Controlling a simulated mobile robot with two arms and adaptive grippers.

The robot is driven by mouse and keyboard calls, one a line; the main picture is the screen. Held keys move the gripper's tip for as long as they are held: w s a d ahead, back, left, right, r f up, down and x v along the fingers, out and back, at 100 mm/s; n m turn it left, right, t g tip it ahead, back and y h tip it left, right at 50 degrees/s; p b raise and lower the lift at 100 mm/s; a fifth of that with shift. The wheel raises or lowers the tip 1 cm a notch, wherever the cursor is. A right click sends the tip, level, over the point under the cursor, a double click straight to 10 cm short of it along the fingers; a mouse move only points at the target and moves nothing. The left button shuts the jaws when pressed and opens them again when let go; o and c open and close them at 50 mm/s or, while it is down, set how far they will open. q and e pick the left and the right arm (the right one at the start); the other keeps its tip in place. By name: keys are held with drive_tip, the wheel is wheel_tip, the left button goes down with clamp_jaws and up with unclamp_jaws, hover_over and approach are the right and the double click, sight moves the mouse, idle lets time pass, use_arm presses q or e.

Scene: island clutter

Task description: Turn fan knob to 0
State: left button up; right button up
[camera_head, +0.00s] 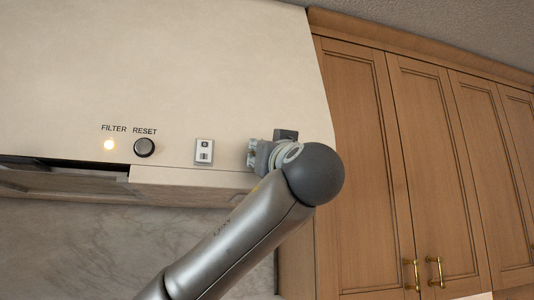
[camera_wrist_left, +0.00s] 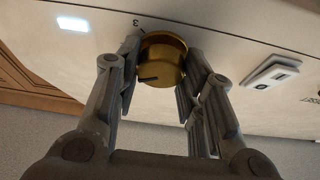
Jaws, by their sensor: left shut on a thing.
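The fan knob (camera_wrist_left: 163,62) is a round, brass-coloured knob on the cream hood front, seen in the left wrist view. A dark pointer line shows on its face, towards the lower left in that view. A printed "3" shows on the panel just above and left of it. My left gripper (camera_wrist_left: 164,68) is shut on the knob, one finger on each side. In the head view my left gripper (camera_head: 255,154) is against the hood's right part and hides the knob. No "0" mark is visible. My right gripper is not in view.
The hood (camera_head: 190,60) also has a white rocker switch (camera_head: 204,151), a black reset button (camera_head: 144,147) and a lit filter light (camera_head: 109,145). A bright white rectangle (camera_wrist_left: 73,23) is near the knob. Wooden cabinets (camera_head: 365,150) stand to the right.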

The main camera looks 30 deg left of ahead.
use_arm(q)
drive_tip(key=shift+w+d+r+n+g+y+p, duration=0.1)
drive_tip(key=shift+n+g+y+p, duration=0.2)
drive_tip(key=shift+n+g, duration=1.6)
drive_tip(key=shift+s+n+g+y+p, duration=0.15)
drive_tip(key=shift+n+g+y, duration=0.25)
drive_tip(key=shift+n, duration=3.05)
drive_tip(key=shift+w+d+r+n+g+y+p, duration=0.1)
drive_tip(key=shift+w+n+g+y+p, duration=0.15)
drive_tip(key=shift+n+g, duration=1.7)
drive_tip(key=shift+s+f+n+t, duration=0.1)
drive_tip(key=shift+n+t, duration=0.55)
drive_tip(key=shift+n, duration=0.15)
drive_tip(key=o, duration=1)
drive_tip(key=shift+s, duration=0.1)
